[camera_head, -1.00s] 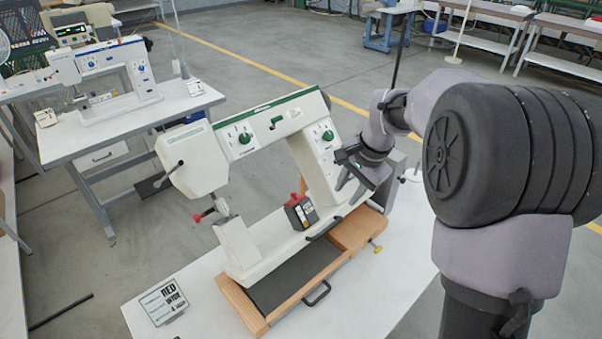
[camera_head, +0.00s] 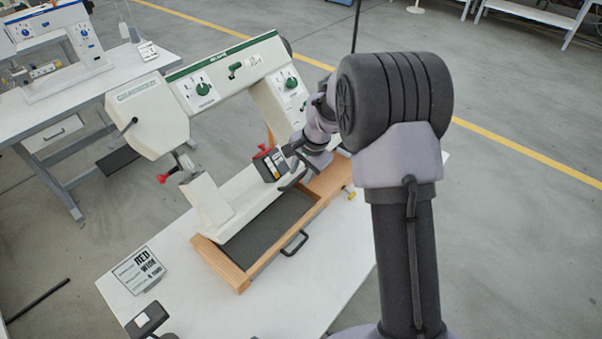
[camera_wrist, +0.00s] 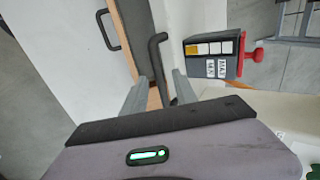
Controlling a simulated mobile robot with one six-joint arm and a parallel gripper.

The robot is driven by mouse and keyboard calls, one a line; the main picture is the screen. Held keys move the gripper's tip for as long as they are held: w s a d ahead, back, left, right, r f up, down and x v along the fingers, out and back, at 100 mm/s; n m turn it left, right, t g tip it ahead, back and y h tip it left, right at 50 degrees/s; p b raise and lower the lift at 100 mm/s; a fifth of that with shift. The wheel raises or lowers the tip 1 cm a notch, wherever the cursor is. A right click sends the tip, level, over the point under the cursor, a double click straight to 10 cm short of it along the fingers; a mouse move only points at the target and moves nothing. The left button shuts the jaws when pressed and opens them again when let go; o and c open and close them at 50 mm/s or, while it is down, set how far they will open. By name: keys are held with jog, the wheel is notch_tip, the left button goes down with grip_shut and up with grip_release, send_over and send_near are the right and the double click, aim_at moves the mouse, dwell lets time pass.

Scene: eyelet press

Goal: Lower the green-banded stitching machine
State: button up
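The white stitching machine (camera_head: 150,112) with a green band along its top stands tilted over a wooden case (camera_head: 240,277). The case's dark inside (camera_head: 268,228) shows in front of its bed. A black bar handle (camera_wrist: 157,55) is on the bed's near edge. My gripper (camera_wrist: 160,77) is open, with one finger on each side of this handle and gaps showing. In the head view my gripper (camera_head: 296,160) is at the handle, beside a dark box with a red knob (camera_head: 270,163), and the arm partly hides it.
A lettered sign (camera_head: 140,270) stands on the white table (camera_head: 190,310). A blue-dialled machine (camera_head: 60,60) stands on another table at the left. Open floor lies right.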

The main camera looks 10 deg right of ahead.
grip_shut()
dwell(1.4)
